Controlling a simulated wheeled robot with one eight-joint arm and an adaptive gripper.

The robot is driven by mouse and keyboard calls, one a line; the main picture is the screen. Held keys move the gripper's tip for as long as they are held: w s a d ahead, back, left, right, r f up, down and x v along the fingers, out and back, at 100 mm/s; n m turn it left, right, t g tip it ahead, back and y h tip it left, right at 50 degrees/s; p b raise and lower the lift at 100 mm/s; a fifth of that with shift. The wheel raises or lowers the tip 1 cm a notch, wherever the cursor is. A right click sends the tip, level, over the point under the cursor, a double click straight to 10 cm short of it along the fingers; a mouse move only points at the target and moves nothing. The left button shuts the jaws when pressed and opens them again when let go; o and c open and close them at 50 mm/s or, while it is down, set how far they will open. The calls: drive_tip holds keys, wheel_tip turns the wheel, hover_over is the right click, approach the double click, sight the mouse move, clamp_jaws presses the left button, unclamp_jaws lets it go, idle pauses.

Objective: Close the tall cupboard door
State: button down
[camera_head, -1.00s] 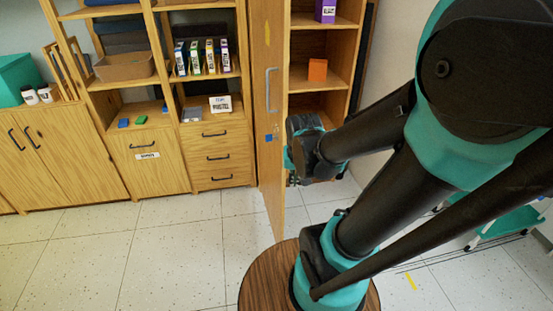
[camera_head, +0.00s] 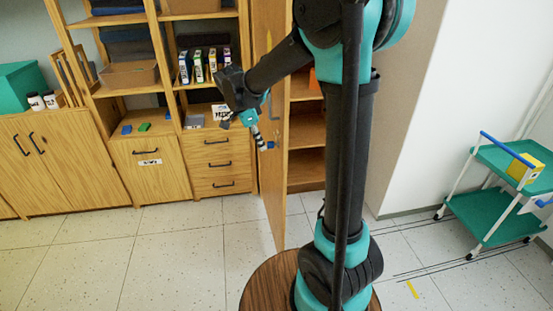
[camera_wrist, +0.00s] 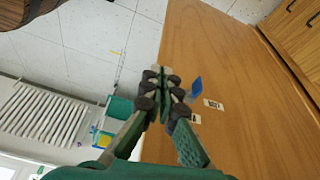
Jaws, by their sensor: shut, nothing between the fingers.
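The tall cupboard's wooden door (camera_head: 272,205) stands open, swung out toward me and seen nearly edge-on in the head view. My gripper (camera_head: 262,147) is shut and empty at the door's left, outer face, near mid-height. The wrist view shows the fingertips (camera_wrist: 163,82) together beside the broad door face (camera_wrist: 225,60), near a blue mark (camera_wrist: 195,88) and small white labels (camera_wrist: 213,104). I cannot tell whether they touch the door.
Drawers (camera_head: 218,165) and shelves with books and boxes stand left of the door. A teal trolley (camera_head: 500,205) stands at the right. A round brown wooden top (camera_head: 262,285) is at the bottom. The floor left of the door is clear.

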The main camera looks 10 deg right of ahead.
drive_tip(key=w+a+m, duration=0.1)
drive_tip(key=w+a, duration=0.1)
hover_over(282, 168)
drive_tip(key=a, duration=0.2)
wheel_tip(282, 168, down, 9)
drive_tip(key=shift+s+a+r+m+h, duration=0.2)
drive_tip(key=shift+s+m+h, duration=0.1)
drive_tip(key=shift+s, duration=0.1)
drive_tip(key=shift+d, duration=0.15)
